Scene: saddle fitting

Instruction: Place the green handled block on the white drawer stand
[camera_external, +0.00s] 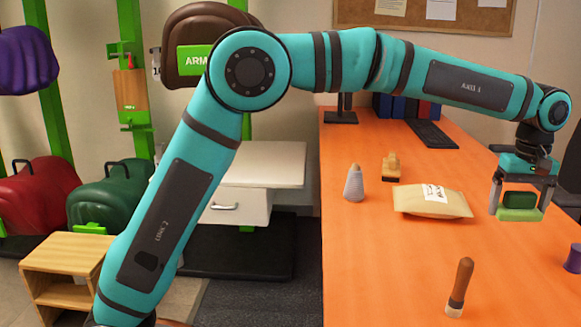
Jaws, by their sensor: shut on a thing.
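The green handled block (519,214) is between the fingers of my gripper (519,208) at the right, over the orange table. My gripper is shut on it from above, one finger at each side. Whether the block touches the table or hangs just above it, I cannot tell. The white drawer stand (275,164) is left of the table, behind my arm. Its flat top is partly covered by my arm at the left, and the visible part is bare. Its drawer with a small handle is shut.
The orange table (390,270) holds a paper package (432,201), a wooden-handled tool (459,287), a grey cone (354,183), a wooden brush (391,166) and a purple spool (573,258). A small wooden step (68,254) stands at lower left. Saddles on green racks line the left wall.

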